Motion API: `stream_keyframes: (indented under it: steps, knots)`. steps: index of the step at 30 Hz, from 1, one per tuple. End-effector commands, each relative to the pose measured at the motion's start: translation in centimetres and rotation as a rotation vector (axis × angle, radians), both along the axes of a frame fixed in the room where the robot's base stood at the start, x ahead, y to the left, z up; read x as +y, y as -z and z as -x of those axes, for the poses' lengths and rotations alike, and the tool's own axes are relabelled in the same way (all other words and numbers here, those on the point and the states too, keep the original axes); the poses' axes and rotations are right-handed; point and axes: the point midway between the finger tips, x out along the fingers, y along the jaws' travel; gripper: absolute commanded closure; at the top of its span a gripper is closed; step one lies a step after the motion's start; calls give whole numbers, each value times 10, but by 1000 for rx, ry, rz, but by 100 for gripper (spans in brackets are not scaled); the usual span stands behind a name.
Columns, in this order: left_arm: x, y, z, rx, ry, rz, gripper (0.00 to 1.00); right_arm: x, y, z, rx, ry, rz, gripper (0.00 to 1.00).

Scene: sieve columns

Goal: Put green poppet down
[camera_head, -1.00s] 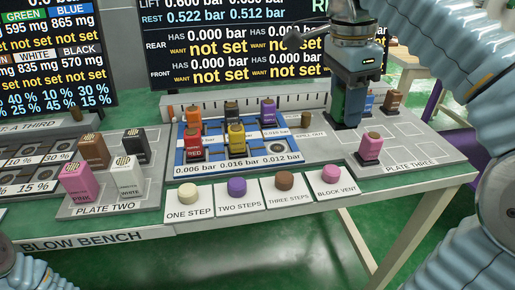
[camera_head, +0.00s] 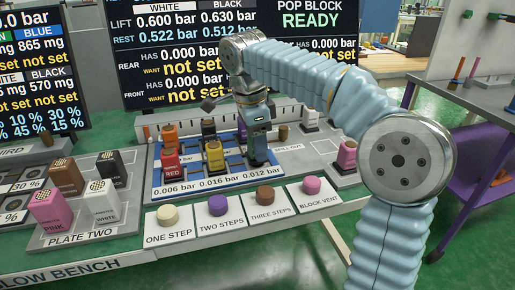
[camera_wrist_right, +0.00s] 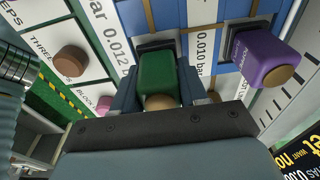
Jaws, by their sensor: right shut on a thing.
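The green poppet (camera_wrist_right: 158,78), with a tan knob, is between the fingers of my right gripper in the wrist view. My right gripper (camera_head: 259,162) is shut on it, pointing down over the front right seat of the blue block (camera_head: 164,191), by the 0.012 bar label. The poppet's far end is at a dark square seat; I cannot tell whether it is fully down. In the head view the gripper hides the poppet. A purple poppet (camera_wrist_right: 262,55) stands apart, to the right in the wrist view. My left gripper is not in view.
Red (camera_head: 171,166) and yellow (camera_head: 214,158) poppets stand on the block left of my gripper, with orange (camera_head: 169,136) and black (camera_head: 208,128) ones behind. Coloured buttons (camera_head: 218,205) line the front edge. A pink poppet (camera_head: 347,156) stands right, partly near my arm.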

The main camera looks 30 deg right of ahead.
Motion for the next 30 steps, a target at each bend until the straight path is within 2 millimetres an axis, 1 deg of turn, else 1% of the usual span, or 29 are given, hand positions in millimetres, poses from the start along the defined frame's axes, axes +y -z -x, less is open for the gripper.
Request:
stream_keyframes:
  steps: [1, 3, 10, 14, 15, 19, 26, 30]
  knots:
    - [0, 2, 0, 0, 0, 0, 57, -1, 6, 1, 1, 1, 0, 92]
    - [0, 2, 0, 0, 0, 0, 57, 0, 10, 1, -1, 1, 0, 92]
    - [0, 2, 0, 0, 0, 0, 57, 0, 11, 0, -1, 1, -1, 92]
    - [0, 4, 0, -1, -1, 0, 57, 0, 15, 0, -1, 1, -1, 92]
    - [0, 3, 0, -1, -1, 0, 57, 0, 13, 0, -1, 1, -1, 51]
    - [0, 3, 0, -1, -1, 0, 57, 0, 13, 0, -1, 1, -1, 32]
    - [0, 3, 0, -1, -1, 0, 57, 0, 13, 1, -1, 1, 0, 32]
    - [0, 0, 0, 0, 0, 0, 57, 0, 6, 0, -2, 1, 0, 32]
